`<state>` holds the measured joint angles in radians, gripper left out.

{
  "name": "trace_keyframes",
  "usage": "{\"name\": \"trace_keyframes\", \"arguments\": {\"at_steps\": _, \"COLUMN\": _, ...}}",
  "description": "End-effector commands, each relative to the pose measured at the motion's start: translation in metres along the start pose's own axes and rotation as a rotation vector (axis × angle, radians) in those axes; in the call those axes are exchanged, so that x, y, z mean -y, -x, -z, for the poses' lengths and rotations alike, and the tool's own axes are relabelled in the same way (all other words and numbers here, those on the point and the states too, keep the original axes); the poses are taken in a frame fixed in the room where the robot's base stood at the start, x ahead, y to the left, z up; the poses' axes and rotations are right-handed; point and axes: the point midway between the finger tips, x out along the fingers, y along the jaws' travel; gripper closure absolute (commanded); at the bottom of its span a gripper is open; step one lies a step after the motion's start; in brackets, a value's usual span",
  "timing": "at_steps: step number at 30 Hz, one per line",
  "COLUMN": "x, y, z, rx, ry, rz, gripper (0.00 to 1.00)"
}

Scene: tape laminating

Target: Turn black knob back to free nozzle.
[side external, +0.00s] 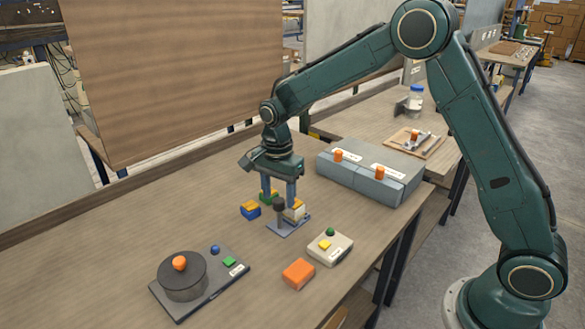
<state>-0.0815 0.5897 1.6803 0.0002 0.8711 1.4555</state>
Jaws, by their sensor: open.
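A small fixture with a blue-grey base plate (286,228) stands mid-table. A black knob (279,205) sits upright on it, and a cream-white block (296,212) is beside the knob on the right. I cannot tell which part is the nozzle. My gripper (279,198) points straight down over the fixture, with its fingers apart. One finger is left of the knob and the other is right of it, near the white block. I cannot tell whether either finger touches anything.
A blue-and-orange block (251,210) and a green-and-orange block (269,196) stand close left of the fixture. A button box (330,248), an orange block (298,273) and a round dark device (183,277) are nearer the front. A grey box (370,178) stands behind right. The left table is clear.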

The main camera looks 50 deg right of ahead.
Motion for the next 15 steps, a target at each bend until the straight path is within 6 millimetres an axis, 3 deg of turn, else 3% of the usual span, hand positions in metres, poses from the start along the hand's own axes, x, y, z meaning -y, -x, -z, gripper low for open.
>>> {"name": "trace_keyframes", "arguments": {"at_steps": 13, "x": -0.0003, "y": -0.0095, "z": 0.0000, "rx": 0.000, "ry": 0.000, "rz": 0.000, "gripper": 0.50}}
{"name": "trace_keyframes", "arguments": {"at_steps": 15, "x": -0.0003, "y": -0.0094, "z": 0.0000, "rx": 0.000, "ry": 0.000, "rz": 0.000, "gripper": 0.59}}
